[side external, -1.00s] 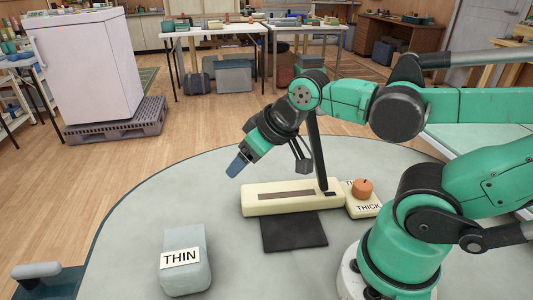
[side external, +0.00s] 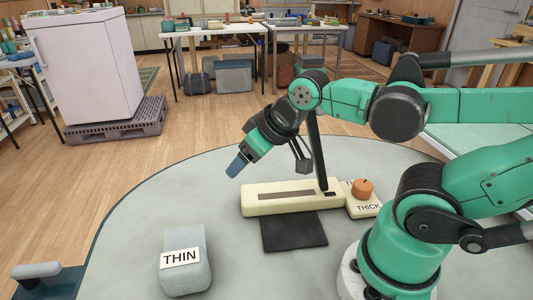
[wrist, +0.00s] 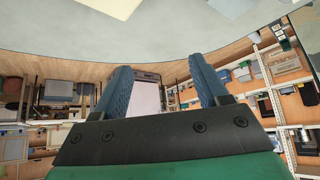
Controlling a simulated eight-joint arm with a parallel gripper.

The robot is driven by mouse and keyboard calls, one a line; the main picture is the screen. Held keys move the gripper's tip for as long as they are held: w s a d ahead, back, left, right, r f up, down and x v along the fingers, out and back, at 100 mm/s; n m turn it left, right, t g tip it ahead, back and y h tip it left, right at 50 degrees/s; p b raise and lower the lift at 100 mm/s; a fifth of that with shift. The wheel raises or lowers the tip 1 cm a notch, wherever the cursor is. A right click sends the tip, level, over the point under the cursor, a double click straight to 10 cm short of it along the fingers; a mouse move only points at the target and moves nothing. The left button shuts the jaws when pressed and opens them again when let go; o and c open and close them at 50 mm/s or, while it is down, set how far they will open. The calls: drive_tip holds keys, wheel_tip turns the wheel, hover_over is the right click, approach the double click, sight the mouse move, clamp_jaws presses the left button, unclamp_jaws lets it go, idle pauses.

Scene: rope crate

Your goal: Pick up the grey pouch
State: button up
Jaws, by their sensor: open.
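No thing is plainly a pouch. A rounded pale grey-blue block (side external: 190,276) with a "THIN" label stands at the front left of the table. A flat dark grey square (side external: 294,231) lies in front of a long cream block (side external: 262,206) with a dark slot. I cannot tell which grey thing is the pouch. My gripper (side external: 238,164) hangs above the table's far side, behind and left of the cream block, apart from everything. Its two blue fingers are spread and empty, as the wrist view (wrist: 160,85) also shows.
A cream box (side external: 357,211) labelled "THICK" adjoins the cream block's right end, with an orange round thing (side external: 362,188) on top. A black post (side external: 317,155) rises from the cream block. The table (side external: 140,222) is bare around the "THIN" block.

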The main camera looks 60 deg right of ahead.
drive_tip(key=o, duration=0.5)
